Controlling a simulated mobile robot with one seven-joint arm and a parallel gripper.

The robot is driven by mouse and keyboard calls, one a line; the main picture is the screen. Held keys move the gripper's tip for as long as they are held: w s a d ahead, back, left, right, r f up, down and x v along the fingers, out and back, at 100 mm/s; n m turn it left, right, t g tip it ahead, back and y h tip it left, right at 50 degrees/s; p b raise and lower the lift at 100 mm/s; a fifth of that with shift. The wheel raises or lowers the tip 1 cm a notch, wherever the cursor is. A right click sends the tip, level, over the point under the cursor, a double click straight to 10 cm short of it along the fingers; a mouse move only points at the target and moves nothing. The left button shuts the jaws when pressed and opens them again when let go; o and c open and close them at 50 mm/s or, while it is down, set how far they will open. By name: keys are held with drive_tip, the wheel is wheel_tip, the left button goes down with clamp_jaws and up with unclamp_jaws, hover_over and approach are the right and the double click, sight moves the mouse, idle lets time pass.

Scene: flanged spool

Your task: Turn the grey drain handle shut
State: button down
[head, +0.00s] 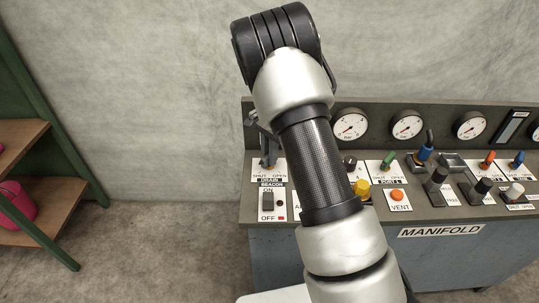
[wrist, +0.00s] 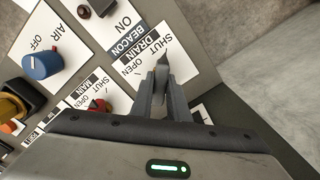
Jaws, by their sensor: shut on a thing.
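The grey drain handle (wrist: 162,64) is on a white plate marked SHUT, OPEN and DRAIN (wrist: 152,43) in the wrist view. My gripper (wrist: 160,84) is shut on the handle, with its fingers on either side of it. Only the pointed end of the handle shows past the fingers; the rest is hidden. In the head view my gripper (head: 264,140) reaches down over the drain plate (head: 259,175) at the panel's left end. The handle's exact angle between SHUT and OPEN cannot be told.
The beacon switch (head: 267,201) is just in front of the drain plate. The grey manifold panel (head: 440,232) carries gauges, coloured handles and an orange VENT button (head: 397,195) to the right. A wooden shelf (head: 40,205) with a pink bucket (head: 18,205) stands at far left.

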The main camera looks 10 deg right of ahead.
drive_tip(key=c, duration=1.7)
unclamp_jaws()
wheel_tip(320, 180, up, 18)
drive_tip(key=shift+f+p, duration=0.25)
drive_tip(key=shift+p, duration=0.2)
drive_tip(key=s+r+n+t+p, duration=0.1)
drive_tip(key=s+r+n+p, duration=0.1)
drive_tip(key=s+r, duration=0.7)
drive_tip(key=s+r+n+t+p, duration=0.1)
drive_tip(key=s+r+n, duration=0.1)
drive_tip(key=s, duration=0.5)
drive_tip(key=s+r+n+t+p, duration=0.1)
drive_tip(key=s+r+n+t, duration=0.1)
drive_tip(key=s, duration=0.6)
drive_tip(key=s+r+n+t+p, duration=0.1)
drive_tip(key=s+r+n, duration=0.2)
drive_tip(key=s+n, duration=0.2)
drive_tip(key=shift+s+d+r+t, duration=0.15)
drive_tip(key=shift+s+t, duration=0.15)
drive_tip(key=shift+s, duration=1.1)
